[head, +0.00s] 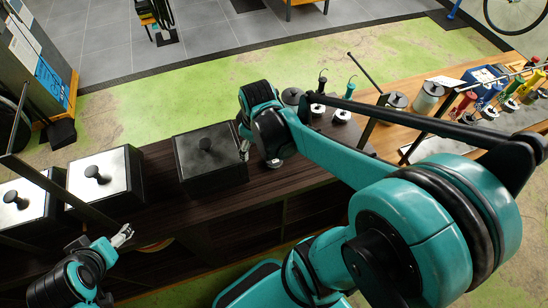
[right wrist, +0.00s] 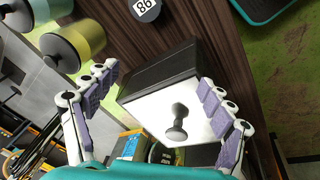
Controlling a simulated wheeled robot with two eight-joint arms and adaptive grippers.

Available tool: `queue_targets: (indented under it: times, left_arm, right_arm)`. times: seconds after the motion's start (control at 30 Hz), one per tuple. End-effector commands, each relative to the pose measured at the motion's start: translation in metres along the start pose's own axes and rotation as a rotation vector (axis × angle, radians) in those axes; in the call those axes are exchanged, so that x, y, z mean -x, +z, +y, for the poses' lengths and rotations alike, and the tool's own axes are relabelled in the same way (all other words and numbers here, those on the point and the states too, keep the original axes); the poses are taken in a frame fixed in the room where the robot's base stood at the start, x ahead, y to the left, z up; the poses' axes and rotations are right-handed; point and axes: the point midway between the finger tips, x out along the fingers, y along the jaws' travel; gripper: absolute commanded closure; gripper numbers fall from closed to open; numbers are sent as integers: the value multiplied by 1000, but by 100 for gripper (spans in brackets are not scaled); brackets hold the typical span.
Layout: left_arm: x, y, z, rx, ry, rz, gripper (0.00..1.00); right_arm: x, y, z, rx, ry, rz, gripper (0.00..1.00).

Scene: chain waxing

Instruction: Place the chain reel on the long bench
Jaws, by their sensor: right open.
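The long bench (head: 160,232) is dark brown wood and runs across the middle of the head view. My right gripper (head: 258,155) is over the bench, beside the right side of a black box with a knobbed lid (head: 205,150). In the right wrist view its fingers (right wrist: 155,80) are spread and empty, with a black box with a bright, knobbed lid (right wrist: 170,110) in view between them. I cannot tell whether they touch it. My left gripper (head: 122,235) is at the lower left, near the bench's front; its opening is unclear. I cannot surely pick out the chain reel.
Two more knobbed boxes (head: 105,180) (head: 24,208) stand to the left. Several jars (head: 428,97), bottles and hooked stands (head: 341,115) stand at the right. Two cylinders, one yellowish (right wrist: 80,43), show in the wrist view. My right arm hides part of the bench.

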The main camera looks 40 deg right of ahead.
Motion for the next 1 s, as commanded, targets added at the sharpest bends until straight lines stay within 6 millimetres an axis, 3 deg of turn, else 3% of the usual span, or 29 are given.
queue_targets:
  times: [0.13,0.37,1.0]
  left_arm:
    - [0,0,0,0,0,0,22]
    - [0,0,0,0,0,0,22]
    - [-10,7,0,0,0,0,22]
  right_arm:
    - [-43,13,33,147,-74,-97,18]
    - [-88,37,56,304,-177,-168,18]
    - [-165,63,50,341,-201,-178,18]
